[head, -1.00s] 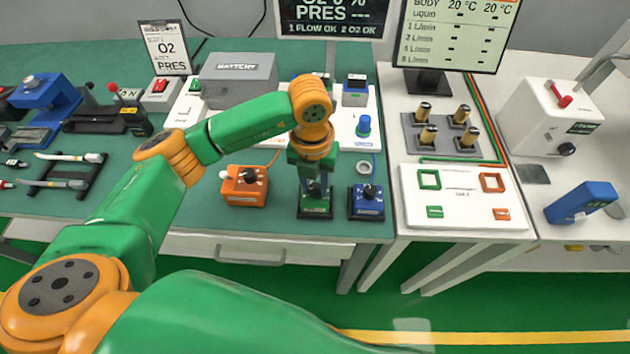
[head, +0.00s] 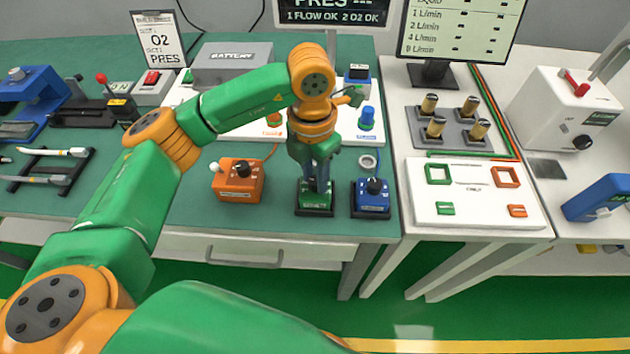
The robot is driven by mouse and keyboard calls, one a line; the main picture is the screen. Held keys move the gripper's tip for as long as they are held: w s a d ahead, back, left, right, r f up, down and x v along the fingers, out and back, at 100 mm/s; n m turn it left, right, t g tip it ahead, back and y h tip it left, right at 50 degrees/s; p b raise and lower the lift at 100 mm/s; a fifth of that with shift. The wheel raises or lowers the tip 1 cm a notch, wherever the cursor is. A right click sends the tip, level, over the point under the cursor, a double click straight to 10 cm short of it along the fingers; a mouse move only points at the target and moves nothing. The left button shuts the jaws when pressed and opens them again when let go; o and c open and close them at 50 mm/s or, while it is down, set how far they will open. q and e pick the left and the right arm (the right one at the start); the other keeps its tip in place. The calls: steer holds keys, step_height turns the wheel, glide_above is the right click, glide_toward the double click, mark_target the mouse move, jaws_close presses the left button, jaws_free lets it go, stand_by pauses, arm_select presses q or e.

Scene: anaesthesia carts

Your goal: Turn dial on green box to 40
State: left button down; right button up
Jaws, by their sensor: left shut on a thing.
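The green box (head: 315,203) stands near the front edge of the green table, between an orange box (head: 238,180) and a blue box (head: 371,201). My left gripper (head: 316,182) points straight down onto the top of the green box. Its fingers are shut on the dial there. The fingers hide the dial, so its pointer and setting cannot be read. My right gripper is not in view.
The orange and blue boxes, each with a dark knob, stand close on either side of the green box. A white board behind carries a grey battery box (head: 232,64) and a blue knob (head: 367,117). A white panel (head: 472,201) lies to the right.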

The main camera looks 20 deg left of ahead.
arm_select(q)
steer(key=m+b, duration=0.3)
steer(key=m, duration=0.2)
steer(key=shift+f+m, duration=0.15)
steer(key=shift+m, duration=0.15)
steer(key=m+b, duration=0.1)
steer(key=m, duration=0.2)
steer(key=shift+b, duration=0.35)
steer(key=shift+m+b, duration=0.3)
steer(key=shift+m, duration=1.1)
steer(key=c, duration=0.6)
jaws_free()
steer(key=shift+r, duration=0.25)
